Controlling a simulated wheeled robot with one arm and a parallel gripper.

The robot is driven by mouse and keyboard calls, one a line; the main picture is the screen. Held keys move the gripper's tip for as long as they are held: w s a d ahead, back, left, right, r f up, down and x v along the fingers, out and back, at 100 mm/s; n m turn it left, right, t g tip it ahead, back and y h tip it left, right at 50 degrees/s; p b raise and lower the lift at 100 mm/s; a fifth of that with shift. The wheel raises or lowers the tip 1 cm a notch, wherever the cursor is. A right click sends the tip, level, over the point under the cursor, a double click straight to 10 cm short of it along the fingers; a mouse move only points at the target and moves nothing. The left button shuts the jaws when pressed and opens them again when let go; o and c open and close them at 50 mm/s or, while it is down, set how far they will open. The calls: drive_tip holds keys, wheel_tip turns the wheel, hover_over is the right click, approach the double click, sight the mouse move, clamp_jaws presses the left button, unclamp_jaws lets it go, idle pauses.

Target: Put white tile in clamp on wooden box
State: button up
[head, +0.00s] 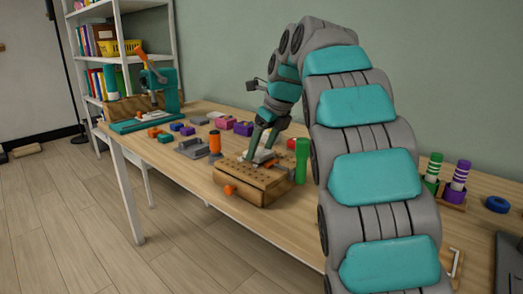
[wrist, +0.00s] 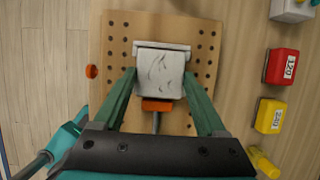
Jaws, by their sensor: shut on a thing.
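The wooden box (head: 250,188) stands on the workbench, its top full of small holes; it also shows from above in the wrist view (wrist: 118,32). My gripper (wrist: 160,74) is over the box top with its green fingers on either side of the white tile (wrist: 160,66), shut on it. The tile bears dark marks. A pale grey clamp jaw (wrist: 137,46) lies along its far edge, and an orange clamp pad (wrist: 157,104) on a rod is at its near edge. I cannot tell whether the pad presses on it. In the head view my gripper (head: 262,148) hides most of this.
A green cylinder (head: 302,162) stands right of the box, and an orange-topped post (head: 214,143) behind left. A red block (wrist: 281,67) and yellow block (wrist: 270,117) lie to the right in the wrist view. A teal press (head: 158,95) stands at the bench's far end.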

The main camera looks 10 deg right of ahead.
drive_tip(key=shift+f, duration=0.3)
drive_tip(key=shift+f, duration=0.1)
drive_tip(key=o, duration=1.4)
